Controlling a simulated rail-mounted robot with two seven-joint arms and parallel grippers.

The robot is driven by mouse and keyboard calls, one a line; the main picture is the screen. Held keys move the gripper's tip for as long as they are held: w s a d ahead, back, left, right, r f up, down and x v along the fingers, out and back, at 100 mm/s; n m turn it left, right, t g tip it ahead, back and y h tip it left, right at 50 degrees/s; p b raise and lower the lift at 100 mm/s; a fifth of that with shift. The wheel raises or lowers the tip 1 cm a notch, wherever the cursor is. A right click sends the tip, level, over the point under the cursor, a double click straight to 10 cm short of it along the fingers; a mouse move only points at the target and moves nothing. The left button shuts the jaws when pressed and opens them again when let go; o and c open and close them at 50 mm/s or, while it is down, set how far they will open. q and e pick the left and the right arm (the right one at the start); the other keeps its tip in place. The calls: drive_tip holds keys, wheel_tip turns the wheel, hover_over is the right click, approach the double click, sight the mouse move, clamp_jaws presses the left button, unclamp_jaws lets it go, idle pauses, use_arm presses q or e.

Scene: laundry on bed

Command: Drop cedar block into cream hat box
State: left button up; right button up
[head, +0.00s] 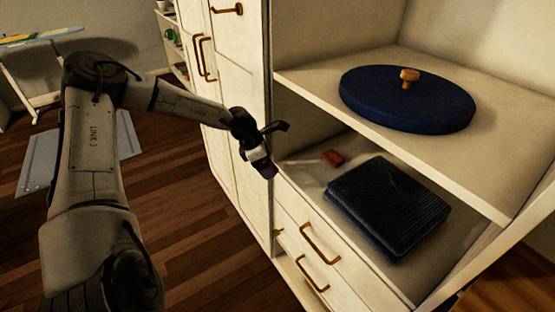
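A small red-brown block (333,157), which may be the cedar block, lies on the lower shelf near its left side. A thin pale strip lies just to its left. My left gripper (268,170) is at the cabinet's front edge, left of the block and apart from it. Its fingers are dark and small, so whether they are open or shut cannot be made out. No cream hat box can be made out in this view. A round dark blue lid (405,105) with a wooden knob lies on the upper shelf. My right gripper is not in view.
A dark blue ribbed folded cloth (388,205) fills much of the lower shelf, right of the block. The upper shelf (310,82) overhangs it. Drawers with brass handles (320,243) are below. A closed cabinet door (240,110) stands at left. Wooden floor (180,250) is open before the cabinet.

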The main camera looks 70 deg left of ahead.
use_arm(q)
drive_tip(key=s, duration=0.3)
drive_tip(key=shift+s+a+p, duration=0.2)
drive_tip(key=shift+a+p, duration=0.1)
drive_tip(key=shift+a, duration=0.05)
